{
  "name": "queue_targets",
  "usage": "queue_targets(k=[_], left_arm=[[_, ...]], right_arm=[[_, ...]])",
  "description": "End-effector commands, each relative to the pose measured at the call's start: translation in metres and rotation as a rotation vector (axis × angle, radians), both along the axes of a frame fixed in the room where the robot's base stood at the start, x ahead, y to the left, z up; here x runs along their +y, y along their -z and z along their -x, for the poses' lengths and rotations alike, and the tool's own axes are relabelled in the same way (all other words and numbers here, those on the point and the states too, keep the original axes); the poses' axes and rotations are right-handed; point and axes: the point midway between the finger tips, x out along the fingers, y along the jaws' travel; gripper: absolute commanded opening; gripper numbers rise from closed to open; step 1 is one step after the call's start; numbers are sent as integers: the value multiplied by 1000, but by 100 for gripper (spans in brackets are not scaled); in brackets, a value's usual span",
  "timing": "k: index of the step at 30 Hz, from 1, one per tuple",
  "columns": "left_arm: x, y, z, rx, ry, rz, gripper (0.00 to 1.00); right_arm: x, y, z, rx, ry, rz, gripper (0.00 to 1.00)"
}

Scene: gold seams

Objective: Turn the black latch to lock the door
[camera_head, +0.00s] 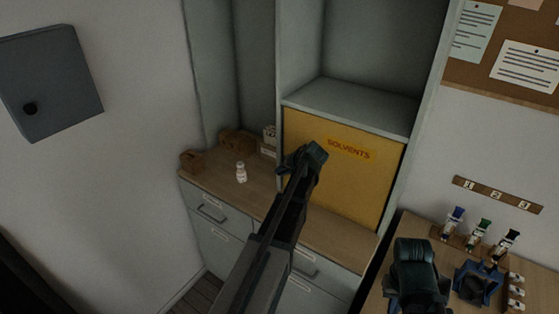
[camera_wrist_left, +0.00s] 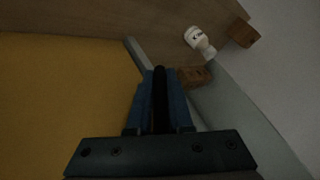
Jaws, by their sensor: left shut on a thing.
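The yellow door (camera_head: 350,185) carries the label "SOLVENTS" and sits flush in the grey cabinet, looking closed. It fills the left of the left wrist view (camera_wrist_left: 65,90). My left gripper (camera_head: 308,158) is at the door's upper left edge. In the left wrist view its blue fingers (camera_wrist_left: 160,100) are shut on a black bar, the black latch (camera_wrist_left: 159,84). In the head view the gripper hides the latch, so its angle against the door is unclear. My right gripper (camera_head: 414,262) is low at the right, away from the door; its jaws cannot be made out.
A white bottle (camera_head: 241,172) stands on the wooden counter (camera_head: 225,190) left of the door, with small brown boxes (camera_head: 236,142) behind it. At the right, several small bottles (camera_head: 480,232) and a blue holder (camera_head: 477,284) are close to my right gripper. The shelf above the door is empty.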

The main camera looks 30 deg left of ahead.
Motion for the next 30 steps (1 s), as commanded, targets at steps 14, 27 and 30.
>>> queue_targets(k=[14,27,30], left_arm=[[-20,7,1,31,-2,399,0],[-31,9,2,47,0,574,0],[-32,9,3,49,0,587,0]], right_arm=[[0,-37,0,0,-2,0,0],[0,-43,0,0,-2,0,0],[0,-44,0,0,-2,0,0]])
